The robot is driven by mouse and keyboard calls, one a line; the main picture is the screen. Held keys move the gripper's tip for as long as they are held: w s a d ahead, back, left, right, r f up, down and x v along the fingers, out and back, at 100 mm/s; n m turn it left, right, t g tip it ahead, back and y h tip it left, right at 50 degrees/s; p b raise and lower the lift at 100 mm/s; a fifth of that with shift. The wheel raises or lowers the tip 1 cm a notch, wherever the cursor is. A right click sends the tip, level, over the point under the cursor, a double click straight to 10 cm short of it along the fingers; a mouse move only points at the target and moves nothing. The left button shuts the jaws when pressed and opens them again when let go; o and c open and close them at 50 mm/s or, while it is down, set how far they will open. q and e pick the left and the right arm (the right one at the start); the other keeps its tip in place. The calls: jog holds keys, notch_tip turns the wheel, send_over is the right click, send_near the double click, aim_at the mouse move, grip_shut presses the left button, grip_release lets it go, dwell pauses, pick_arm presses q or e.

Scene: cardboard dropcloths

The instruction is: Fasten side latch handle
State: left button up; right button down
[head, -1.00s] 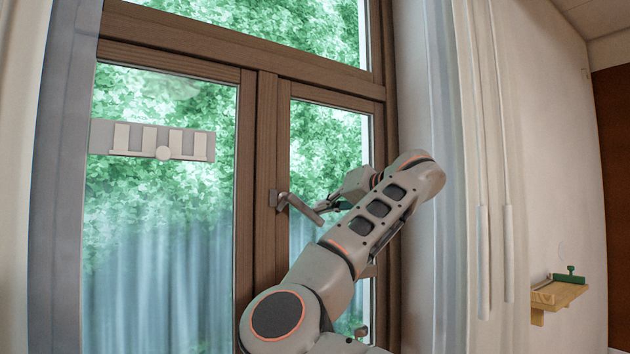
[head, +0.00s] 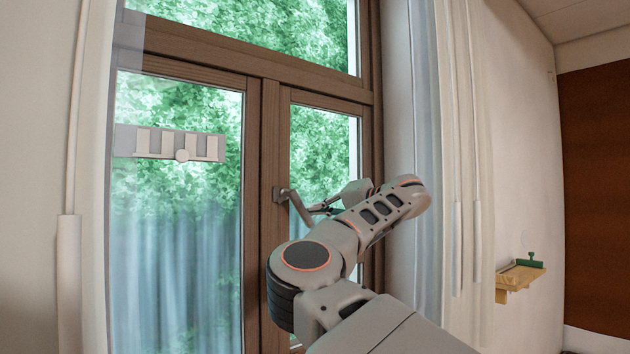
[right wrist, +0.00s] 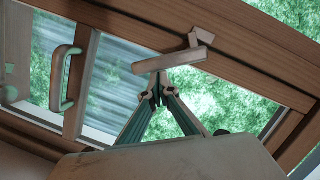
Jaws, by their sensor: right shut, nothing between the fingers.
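The latch handle (head: 300,208) is a grey lever on the brown window's middle post, and it slants down to the right from its mount (head: 279,194). In the right wrist view the lever (right wrist: 170,61) lies just beyond my fingertips. My right gripper (head: 316,210) is at the lever's right side, near its free end; it also shows in the right wrist view (right wrist: 158,78). Its fingers meet at the tips with nothing between them. The tips are at or very close to the lever; I cannot tell whether they touch. My left gripper is out of view.
The brown window frame (head: 268,140) surrounds glass panes. A grey slotted plate (head: 150,142) shows in front of the left pane. A curtain (head: 402,130) hangs close to the right of my forearm. A small wooden shelf (head: 518,276) is on the right wall. The right wrist view shows a second handle (right wrist: 63,80).

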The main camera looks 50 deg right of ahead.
aim_at(307, 221)
jog(key=m, duration=0.1)
jog(key=a+f+m+p, duration=0.1)
jog(key=m+t+p, duration=0.1)
jog(key=shift+w+a+f+m+y, duration=0.15)
jog(key=shift+a+f+m+y, duration=0.15)
jog(key=shift+a+m, duration=0.1)
jog(key=shift+w+a+f+m+p, duration=0.1)
jog(key=shift+a+f+m+p, duration=0.25)
jog(key=shift+m, duration=0.15)
jog(key=shift+w+a+f, duration=0.15)
jog(key=shift+a+f, duration=0.15)
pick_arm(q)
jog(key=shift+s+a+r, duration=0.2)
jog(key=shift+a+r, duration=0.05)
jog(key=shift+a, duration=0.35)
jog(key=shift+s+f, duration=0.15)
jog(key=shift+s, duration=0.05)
pick_arm(e)
jog(key=shift+f, duration=0.1)
